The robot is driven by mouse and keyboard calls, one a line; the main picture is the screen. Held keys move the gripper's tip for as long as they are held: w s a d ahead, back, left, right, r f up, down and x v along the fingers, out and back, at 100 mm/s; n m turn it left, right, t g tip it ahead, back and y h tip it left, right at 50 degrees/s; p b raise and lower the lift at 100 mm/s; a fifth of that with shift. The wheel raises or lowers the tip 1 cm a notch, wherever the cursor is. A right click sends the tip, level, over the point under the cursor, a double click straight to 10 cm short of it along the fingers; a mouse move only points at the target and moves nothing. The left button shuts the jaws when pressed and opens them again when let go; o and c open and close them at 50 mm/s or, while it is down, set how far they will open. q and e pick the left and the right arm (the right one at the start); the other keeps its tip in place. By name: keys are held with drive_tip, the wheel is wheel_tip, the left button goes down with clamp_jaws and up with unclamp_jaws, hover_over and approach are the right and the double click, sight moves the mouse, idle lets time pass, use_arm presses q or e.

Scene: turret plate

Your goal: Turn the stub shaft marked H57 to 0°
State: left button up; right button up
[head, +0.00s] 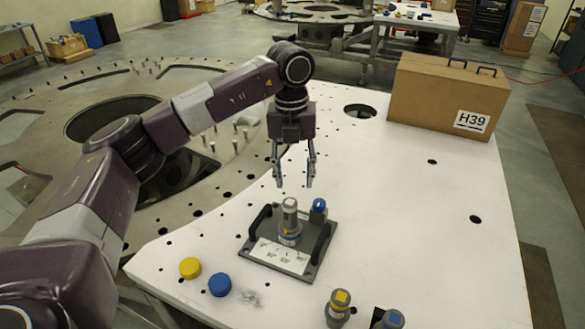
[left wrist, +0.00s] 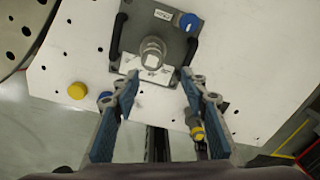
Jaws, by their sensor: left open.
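A dark grey plate (head: 256,249) with two black handles lies on the white table; it also shows in the left wrist view (left wrist: 182,47). A grey stub shaft (head: 289,217) stands upright on it, with a blue band at its base; the left wrist view shows its round top with a white mark (left wrist: 152,52). A white label strip lies in front of it. I cannot read H57 or any angle. A smaller blue-topped post (head: 319,206) stands behind it to the right. My left gripper (head: 294,184) is open and empty, pointing down above the shaft, apart from it.
A yellow cap (head: 190,268) and a blue cap (head: 220,284) lie left of the plate. A yellow-topped part (head: 338,308) and a blue-topped part (head: 391,320) stand at the front edge. A brown case (head: 445,95) marked H39 stands at the back. The table's right side is clear.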

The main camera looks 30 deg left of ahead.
sight(290, 202)
use_arm(q)
drive_tip(key=shift+a+r, duration=0.15)
drive_tip(key=shift+a, duration=0.5)
drive_tip(key=shift+d+f+b, duration=0.1)
drive_tip(key=shift+f+b, duration=2.85)
drive_tip(key=shift+f, duration=1.5)
drive_tip(key=shift+c, duration=0.7)
drive_tip(key=c, duration=0.8)
drive_tip(key=shift+o, duration=0.2)
